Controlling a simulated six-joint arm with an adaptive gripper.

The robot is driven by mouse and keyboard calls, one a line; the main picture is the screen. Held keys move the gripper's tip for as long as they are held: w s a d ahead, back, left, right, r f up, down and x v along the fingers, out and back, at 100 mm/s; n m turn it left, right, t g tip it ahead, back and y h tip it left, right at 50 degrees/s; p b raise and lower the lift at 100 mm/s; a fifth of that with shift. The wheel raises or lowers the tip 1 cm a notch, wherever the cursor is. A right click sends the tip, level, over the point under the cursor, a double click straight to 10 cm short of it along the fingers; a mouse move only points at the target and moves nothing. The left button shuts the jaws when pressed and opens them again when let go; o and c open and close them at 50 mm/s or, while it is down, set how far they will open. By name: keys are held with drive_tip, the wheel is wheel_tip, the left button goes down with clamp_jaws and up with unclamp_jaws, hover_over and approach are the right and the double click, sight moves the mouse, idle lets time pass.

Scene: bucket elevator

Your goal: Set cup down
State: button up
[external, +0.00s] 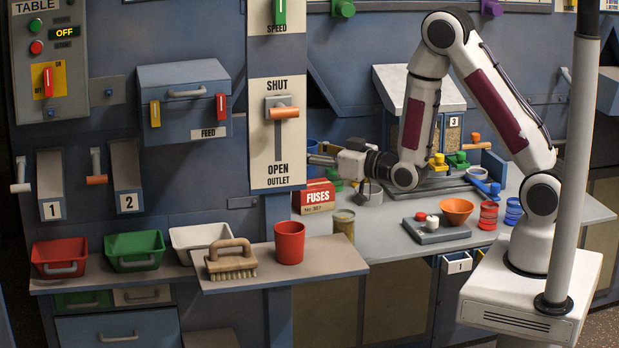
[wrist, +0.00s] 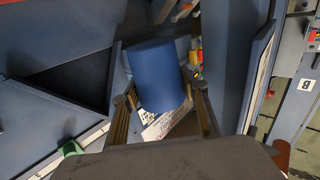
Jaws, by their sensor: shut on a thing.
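A blue cup (wrist: 157,75) sits between the fingers of my gripper (wrist: 160,105) in the wrist view, and the fingers are shut on it. In the external view my gripper (external: 322,160) points left, and only a sliver of the blue cup (external: 312,147) shows beside the outlet post, which hides the rest. The cup is held up above the red fuses box. A red cup (external: 289,243) stands upright on the front shelf (external: 335,262), apart from my gripper.
The outlet post (external: 283,150) with its orange-handled lever is close left of my gripper. The fuses box (external: 314,196) and a tan can (external: 344,224) are below. A brush (external: 230,260) lies on the shelf left of the red cup. Coloured bins (external: 134,250) stand further left.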

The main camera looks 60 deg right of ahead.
sight(314, 170)
drive_tip(key=shift+w+f+n+y, duration=0.1)
drive_tip(key=shift+f+n+y, duration=0.15)
drive_tip(key=shift+y, duration=0.25)
drive_tip(key=shift+f+n+y, duration=0.2)
drive_tip(key=shift+n+y, duration=0.25)
drive_tip(key=shift+y, duration=0.15)
drive_tip(key=shift+s+f+n+g+y, duration=0.3)
drive_tip(key=shift+f+n+y, duration=0.3)
drive_tip(key=shift+y, duration=0.5)
drive_tip(key=shift+s+d+f+n+g+y, duration=0.1)
drive_tip(key=shift+s+f+n+g+y, duration=0.15)
drive_tip(key=shift+s+n+y, duration=0.3)
drive_tip(key=shift+s+f+n+g+y, duration=0.15)
drive_tip(key=shift+s+f+n+y, duration=0.15)
drive_tip(key=shift+y, duration=0.35)
drive_tip(key=shift+s+f+n+g+y, duration=0.45)
drive_tip(key=shift+s+n+y, duration=0.2)
drive_tip(key=shift+s+y, duration=0.2)
drive_tip(key=s+d+f+n+g+y, duration=0.1)
drive_tip(key=s+n+g+y, duration=0.2)
drive_tip(key=s, duration=0.4)
drive_tip(key=s+d+f+n+g+y, duration=0.1)
drive_tip(key=s+f+n+g+y, duration=0.1)
drive_tip(key=s, duration=0.6)
drive_tip(key=shift+s+f+n+g+y, duration=0.15)
drive_tip(key=shift+f+n+g+y, duration=0.1)
drive_tip(key=shift+n+g+y, duration=0.45)
drive_tip(key=shift+t, duration=0.25)
drive_tip(key=x, duration=1.7)
drive_tip(key=shift+a, duration=0.15)
